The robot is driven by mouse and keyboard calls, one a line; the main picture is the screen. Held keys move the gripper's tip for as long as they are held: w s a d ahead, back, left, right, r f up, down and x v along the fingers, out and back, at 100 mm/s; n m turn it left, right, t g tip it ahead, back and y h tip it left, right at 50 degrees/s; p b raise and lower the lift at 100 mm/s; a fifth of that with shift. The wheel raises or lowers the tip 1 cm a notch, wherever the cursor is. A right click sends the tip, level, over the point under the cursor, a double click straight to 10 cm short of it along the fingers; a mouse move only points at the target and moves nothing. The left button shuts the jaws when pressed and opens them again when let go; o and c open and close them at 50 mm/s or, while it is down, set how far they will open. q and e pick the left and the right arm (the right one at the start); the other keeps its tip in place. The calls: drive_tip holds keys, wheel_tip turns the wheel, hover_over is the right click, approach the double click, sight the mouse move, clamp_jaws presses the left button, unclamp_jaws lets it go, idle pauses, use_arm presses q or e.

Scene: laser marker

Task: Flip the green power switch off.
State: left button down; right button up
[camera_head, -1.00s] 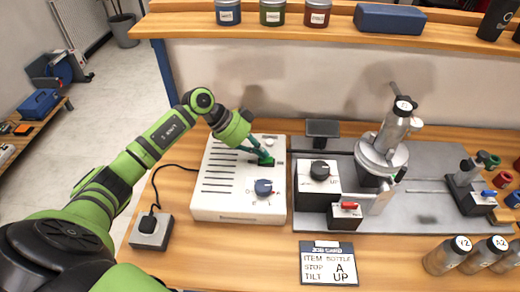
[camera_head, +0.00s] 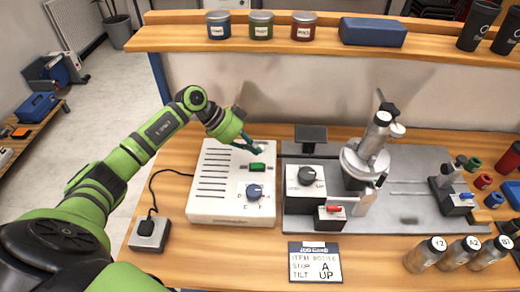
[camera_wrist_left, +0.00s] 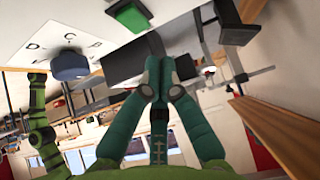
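The green power switch (camera_head: 256,166) sits on top of the white control box (camera_head: 215,213), above the blue dial (camera_head: 254,191). In the left wrist view the switch (camera_wrist_left: 130,15) is at the top and the blue dial (camera_wrist_left: 68,65) is to its left. My left gripper (camera_head: 254,148) is just behind the switch, near the box's back edge, and apart from the switch in the picture. Its teal fingers (camera_wrist_left: 157,66) are together with nothing visible between them. I cannot tell the switch's on or off position. My right gripper is not in view.
A job card (camera_head: 315,262) lies in front. A power plug block (camera_head: 149,234) is at left. A shelf with tins (camera_head: 261,25) runs behind.

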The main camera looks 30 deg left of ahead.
use_arm(q)
drive_tip(key=f+b+v, duration=0.1)
drive_tip(key=b+v, duration=0.2)
drive_tip(key=v, duration=0.7)
drive_tip(key=shift+s+a+b, duration=0.35)
drive_tip(key=shift+a+b, duration=0.05)
drive_tip(key=shift+a, duration=0.05)
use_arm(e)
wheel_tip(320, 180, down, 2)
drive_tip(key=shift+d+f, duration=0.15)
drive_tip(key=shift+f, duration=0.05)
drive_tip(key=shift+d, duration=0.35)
